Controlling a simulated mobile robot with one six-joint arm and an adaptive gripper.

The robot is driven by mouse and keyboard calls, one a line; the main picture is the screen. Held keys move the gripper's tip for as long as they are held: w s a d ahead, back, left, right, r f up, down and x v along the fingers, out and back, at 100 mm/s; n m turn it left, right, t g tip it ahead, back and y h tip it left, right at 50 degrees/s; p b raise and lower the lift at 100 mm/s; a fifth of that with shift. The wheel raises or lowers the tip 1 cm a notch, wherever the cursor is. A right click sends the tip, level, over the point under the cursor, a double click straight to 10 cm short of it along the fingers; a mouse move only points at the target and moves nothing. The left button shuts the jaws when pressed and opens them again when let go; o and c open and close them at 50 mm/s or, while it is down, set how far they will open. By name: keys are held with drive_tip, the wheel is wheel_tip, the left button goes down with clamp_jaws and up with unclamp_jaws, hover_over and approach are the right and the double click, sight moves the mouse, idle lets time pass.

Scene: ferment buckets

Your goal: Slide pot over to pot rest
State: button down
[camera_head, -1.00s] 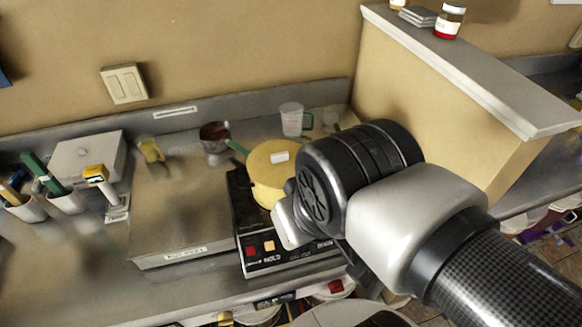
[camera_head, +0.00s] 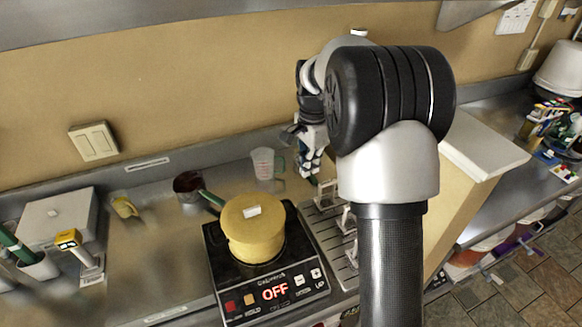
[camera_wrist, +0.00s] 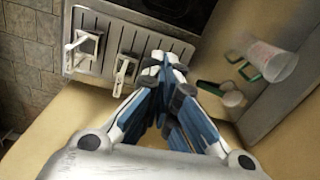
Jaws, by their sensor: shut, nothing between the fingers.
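The yellow pot (camera_head: 254,239) has a flat lid with a white handle and sits upright on the black cooktop (camera_head: 222,272), whose display reads OFF. Right of the cooktop is a slotted metal rack (camera_head: 320,222), probably the pot rest, with white fittings on it and no pot. It also shows in the wrist view (camera_wrist: 122,28) at top left. My gripper (camera_head: 311,168) is above the back right of the counter, to the right of and apart from the pot. In the wrist view my gripper (camera_wrist: 168,64) has its blue fingers closed together and empty. My arm hides part of the rack.
A measuring cup (camera_head: 263,163) stands at the back, also in the wrist view (camera_wrist: 271,61). A small saucepan (camera_head: 188,186) is behind the pot. A tan partition (camera_head: 446,225) bounds the right side. The counter left of the cooktop is mostly clear.

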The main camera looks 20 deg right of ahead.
wheel_tip(320, 180, down, 12)
drive_tip(key=w+a+m+b, duration=0.1)
drive_tip(key=b, duration=0.1)
drive_tip(key=shift+a, duration=0.4)
drive_tip(key=shift+a, duration=0.1)
drive_tip(key=a+p, duration=0.3)
drive_tip(key=a, duration=2.7)
drive_tip(key=shift+w+a, duration=0.15)
drive_tip(key=shift+w, duration=0.05)
